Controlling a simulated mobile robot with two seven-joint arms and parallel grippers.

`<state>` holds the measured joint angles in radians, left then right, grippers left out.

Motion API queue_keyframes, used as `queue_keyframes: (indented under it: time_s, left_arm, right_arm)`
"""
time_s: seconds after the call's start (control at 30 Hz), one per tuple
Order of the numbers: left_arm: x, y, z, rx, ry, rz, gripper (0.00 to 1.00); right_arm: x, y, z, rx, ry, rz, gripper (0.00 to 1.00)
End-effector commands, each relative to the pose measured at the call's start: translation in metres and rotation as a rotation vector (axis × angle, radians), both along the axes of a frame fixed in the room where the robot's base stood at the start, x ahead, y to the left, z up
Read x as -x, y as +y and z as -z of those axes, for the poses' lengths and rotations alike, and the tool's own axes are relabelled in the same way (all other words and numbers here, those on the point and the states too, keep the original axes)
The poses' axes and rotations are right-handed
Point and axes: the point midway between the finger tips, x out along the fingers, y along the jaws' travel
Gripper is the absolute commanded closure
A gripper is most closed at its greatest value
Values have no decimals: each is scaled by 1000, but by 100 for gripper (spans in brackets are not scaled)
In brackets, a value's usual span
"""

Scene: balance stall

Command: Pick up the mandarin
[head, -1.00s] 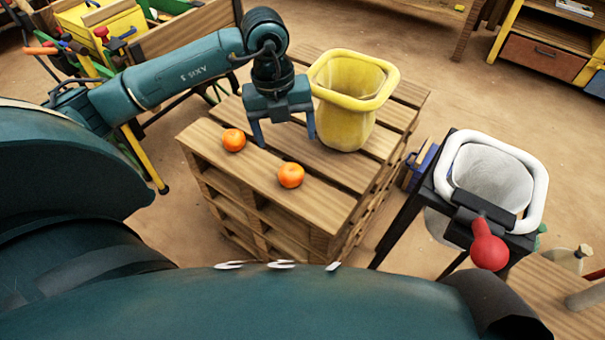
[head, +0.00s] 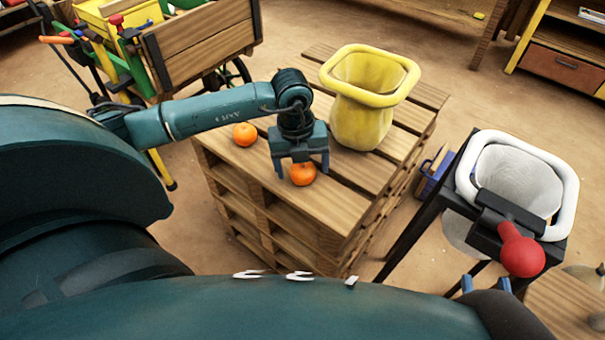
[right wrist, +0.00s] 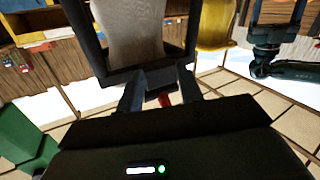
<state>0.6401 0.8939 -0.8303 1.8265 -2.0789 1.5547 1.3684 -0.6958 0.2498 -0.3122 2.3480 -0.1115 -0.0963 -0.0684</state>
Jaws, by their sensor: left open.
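Two orange mandarins rest on the wooden pallet stack (head: 230,165). One mandarin (head: 245,134) sits at the left, clear of the gripper. The other mandarin (head: 302,174) is under my left gripper (head: 302,172), between its two spread fingers and partly hidden by the gripper body. The fingers are open; I cannot tell whether they touch the fruit. My right gripper (head: 486,285) shows only its fingertips at the lower right of the head view. In the right wrist view its fingers (right wrist: 159,90) are apart, with nothing held.
A yellow soft-rimmed basket (head: 362,120) stands on the pallets, right of and behind the left gripper. A white-rimmed basket (head: 567,190) on a black stand with a red ball (head: 521,256) is at the right. A wooden cart (head: 205,45) is behind.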

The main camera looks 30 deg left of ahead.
Motion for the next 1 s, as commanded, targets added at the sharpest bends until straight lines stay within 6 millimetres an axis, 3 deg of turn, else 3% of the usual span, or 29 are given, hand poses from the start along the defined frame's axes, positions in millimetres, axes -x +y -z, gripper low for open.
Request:
queue_keyframes:
  time_s: [0.27,0.87,1.0]
  left_arm:
    - [0,0,3,1,-1,0,23]
    - [0,0,3,0,-1,0,72]
    - [0,0,3,1,-2,0,72]
  right_arm:
    - [0,1,-1,-1,-10,-3,64]
    - [0,0,-1,-1,-9,-3,64]
    - [0,0,-1,-1,-9,-3,64]
